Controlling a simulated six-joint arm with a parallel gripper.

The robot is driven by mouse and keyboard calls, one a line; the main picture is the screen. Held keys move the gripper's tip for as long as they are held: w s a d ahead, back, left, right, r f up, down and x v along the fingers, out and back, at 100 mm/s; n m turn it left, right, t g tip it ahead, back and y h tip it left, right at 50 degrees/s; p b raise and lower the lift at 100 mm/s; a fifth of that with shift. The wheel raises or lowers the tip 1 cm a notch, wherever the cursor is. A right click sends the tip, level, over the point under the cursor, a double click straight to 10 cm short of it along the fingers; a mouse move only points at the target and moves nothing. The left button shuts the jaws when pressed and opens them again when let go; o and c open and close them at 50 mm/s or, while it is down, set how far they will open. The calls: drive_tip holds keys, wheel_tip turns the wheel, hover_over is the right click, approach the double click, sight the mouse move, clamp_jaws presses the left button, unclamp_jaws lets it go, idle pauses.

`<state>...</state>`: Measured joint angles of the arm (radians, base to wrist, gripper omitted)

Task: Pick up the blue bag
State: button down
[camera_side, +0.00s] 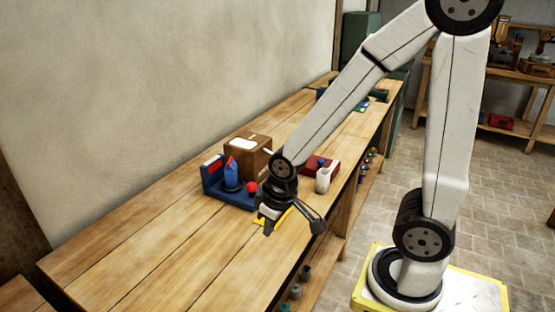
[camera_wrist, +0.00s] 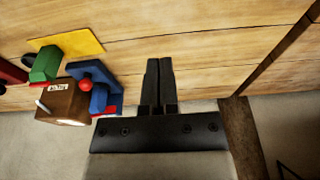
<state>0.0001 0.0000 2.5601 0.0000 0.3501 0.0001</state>
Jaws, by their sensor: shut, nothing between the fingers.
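A small upright blue shape with a red upper part, which looks like the blue bag (camera_side: 231,176), stands at the blue holder (camera_side: 211,180) on the bench in the side view. In the wrist view a dark blue shape, likely the bag (camera_wrist: 98,99), lies left of my fingers, beside a red ball (camera_wrist: 86,80). My gripper (camera_side: 268,230) is over the bench, to the right of and nearer the camera than the blue holder. In the wrist view my gripper (camera_wrist: 159,65) has its black fingers together, empty and apart from the blue things.
A brown box (camera_side: 246,155) stands behind the holder. A yellow sheet (camera_side: 286,216) lies near my gripper. A pale jug (camera_side: 323,180) and a red box (camera_side: 326,165) stand to the right. The near left bench top is clear. A wall runs along the back.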

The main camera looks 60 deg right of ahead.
drive_tip(key=c, duration=1.3)
unclamp_jaws()
drive_tip(key=o, duration=1.3)
drive_tip(key=w+d+r+n, duration=0.1)
drive_tip(key=w+d, duration=0.4)
drive_tip(key=w, duration=0.3)
drive_tip(key=w+d+n, duration=0.1)
drive_tip(key=w+d, duration=0.4)
drive_tip(key=w, duration=0.3)
drive_tip(key=w+d+n, duration=0.1)
drive_tip(key=w+d, duration=0.2)
drive_tip(key=d, duration=0.2)
drive_tip(key=w+d+f+n+t+y, duration=0.1)
drive_tip(key=w+d, duration=0.2)
drive_tip(key=d, duration=0.2)
drive_tip(key=w+d+n+y, duration=0.1)
drive_tip(key=w+d, duration=0.3)
drive_tip(key=d, duration=0.1)
drive_tip(key=shift+d+f+t, duration=0.25)
drive_tip(key=shift+f+t, duration=0.05)
drive_tip(key=shift+f, duration=0.05)
drive_tip(key=shift+w+f, duration=0.1)
